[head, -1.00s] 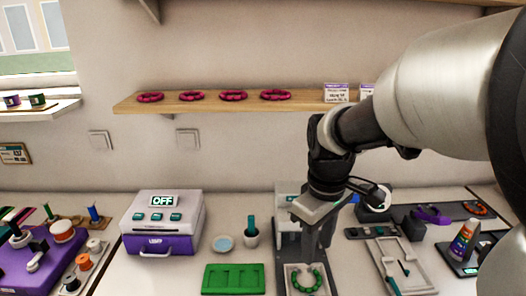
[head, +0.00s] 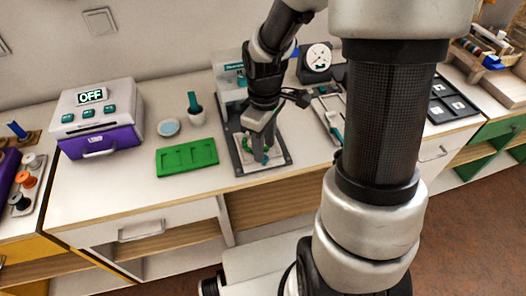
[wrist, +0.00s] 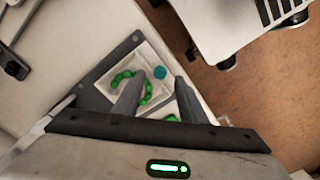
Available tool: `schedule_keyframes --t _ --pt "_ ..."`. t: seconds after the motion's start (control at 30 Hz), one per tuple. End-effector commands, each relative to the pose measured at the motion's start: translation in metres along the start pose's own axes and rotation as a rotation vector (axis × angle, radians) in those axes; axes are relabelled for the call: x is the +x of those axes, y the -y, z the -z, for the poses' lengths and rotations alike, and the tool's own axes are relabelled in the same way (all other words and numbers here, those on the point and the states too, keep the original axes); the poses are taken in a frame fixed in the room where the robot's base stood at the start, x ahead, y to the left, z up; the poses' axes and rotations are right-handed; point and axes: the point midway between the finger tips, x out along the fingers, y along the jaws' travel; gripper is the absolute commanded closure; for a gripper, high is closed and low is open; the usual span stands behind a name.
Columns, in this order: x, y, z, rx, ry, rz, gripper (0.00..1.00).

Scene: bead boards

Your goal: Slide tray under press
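A pale tray (head: 283,162) lies on the dark base plate of the press (head: 229,75), in front of the press. In the wrist view the tray (wrist: 158,57) holds a curved string of green beads (wrist: 121,78) and has a round teal knob (wrist: 160,72) at one side. My gripper (head: 259,160) points down over the tray and hides part of it in the head view. In the wrist view its two fingers (wrist: 157,88) are apart, with the knob beyond and between their tips. I cannot tell whether they touch the tray.
A green mould (head: 187,158) lies left of the press base. A purple and white oven (head: 97,118) reading OFF stands farther left. The counter's front edge is close to the base plate.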

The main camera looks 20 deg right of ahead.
Motion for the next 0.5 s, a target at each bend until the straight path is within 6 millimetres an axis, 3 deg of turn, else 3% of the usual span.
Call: schedule_keyframes --t 0.03,0.2,0.5 --pt "0.011 0.001 -0.001 -0.001 0.002 0.003 0.62" --pt "0.029 0.001 0.000 -0.001 0.000 0.001 0.62" --pt "0.034 0.000 0.000 0.000 -0.001 0.000 0.62"
